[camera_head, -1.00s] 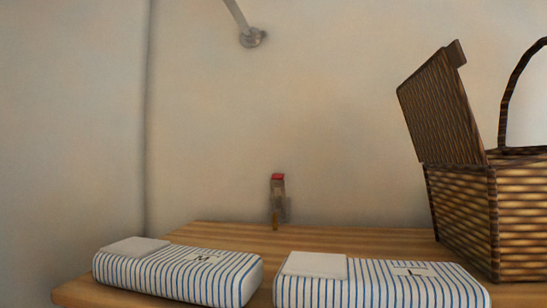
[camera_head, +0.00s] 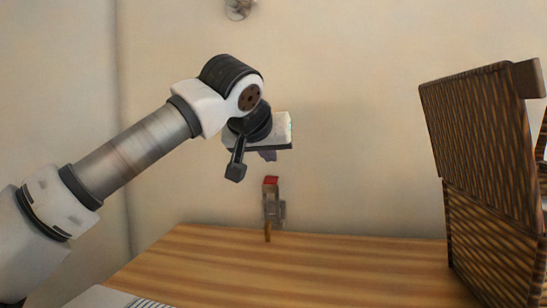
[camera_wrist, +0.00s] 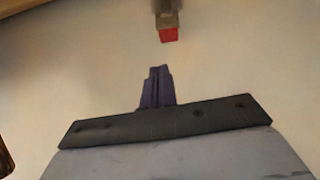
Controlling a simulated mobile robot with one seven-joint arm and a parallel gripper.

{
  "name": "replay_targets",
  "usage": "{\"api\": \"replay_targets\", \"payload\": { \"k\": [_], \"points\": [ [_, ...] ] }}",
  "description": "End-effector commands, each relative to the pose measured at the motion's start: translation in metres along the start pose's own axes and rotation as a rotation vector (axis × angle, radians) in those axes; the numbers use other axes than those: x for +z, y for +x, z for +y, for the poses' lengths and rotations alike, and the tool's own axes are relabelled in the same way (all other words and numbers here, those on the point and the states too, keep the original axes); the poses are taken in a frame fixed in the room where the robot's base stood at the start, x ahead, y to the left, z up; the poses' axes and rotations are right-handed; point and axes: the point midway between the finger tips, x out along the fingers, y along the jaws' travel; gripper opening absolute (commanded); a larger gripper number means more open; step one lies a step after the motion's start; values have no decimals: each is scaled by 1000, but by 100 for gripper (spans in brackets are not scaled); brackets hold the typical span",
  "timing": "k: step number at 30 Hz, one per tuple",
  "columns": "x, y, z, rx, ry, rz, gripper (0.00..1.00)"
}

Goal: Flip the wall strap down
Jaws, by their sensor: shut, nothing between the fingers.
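The wall strap (camera_head: 274,207) is a small grey-brown piece with a red end at its top, against the wall just above the back edge of the wooden table. A thin brown part hangs at its lower end. In the wrist view the strap (camera_wrist: 166,16) shows at the top edge, red end toward my gripper. My gripper (camera_head: 268,156) has dark purple fingers and appears just above the red end in the head view. In the wrist view the fingers (camera_wrist: 158,72) are together and empty, with a visible gap to the red end.
The wooden table (camera_head: 340,262) is bare in its middle. A brown wicker basket (camera_head: 490,190) with its lid raised stands at the right. A round metal wall fitting (camera_head: 239,8) is at the top.

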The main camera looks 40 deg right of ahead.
Motion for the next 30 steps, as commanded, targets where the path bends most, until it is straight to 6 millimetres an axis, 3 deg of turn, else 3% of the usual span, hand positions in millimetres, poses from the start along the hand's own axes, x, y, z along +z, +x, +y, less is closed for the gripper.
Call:
{"api": "replay_targets", "payload": {
  "k": [4, 16, 30],
  "points": [
    [-6, 1, -8, -70, 66, -6, 0],
    [-6, 7, -8, -69, 67, -7, 0],
    [-7, 82, -12, -65, 66, -8, 0]
  ]
}}
